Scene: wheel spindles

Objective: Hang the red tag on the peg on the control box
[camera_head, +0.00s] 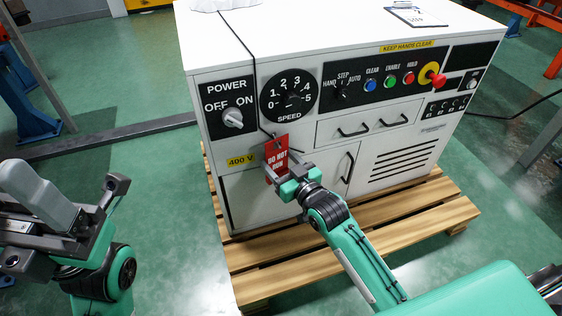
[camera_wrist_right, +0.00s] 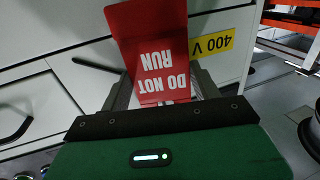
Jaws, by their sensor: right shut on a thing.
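The red tag (camera_head: 277,157), lettered DO NOT RUN, is upright against the front of the white control box (camera_head: 240,190), below the speed dial. It also shows in the right wrist view (camera_wrist_right: 150,50), upside down there. My right gripper (camera_head: 284,174) is shut on the tag's lower part. In the head view a small dark part shows at the tag's top edge. I cannot tell whether this is the peg or whether the tag hangs on it. My left gripper (camera_head: 75,195) is at the lower left, away from the box, its fingers apart and empty.
A yellow 400 V label (camera_head: 242,161) is left of the tag. A black cable (camera_head: 252,60) runs down the box front near the tag. The power knob (camera_head: 233,118) sits above left. The box stands on a wooden pallet (camera_head: 405,215). A clipboard (camera_head: 418,16) lies on top.

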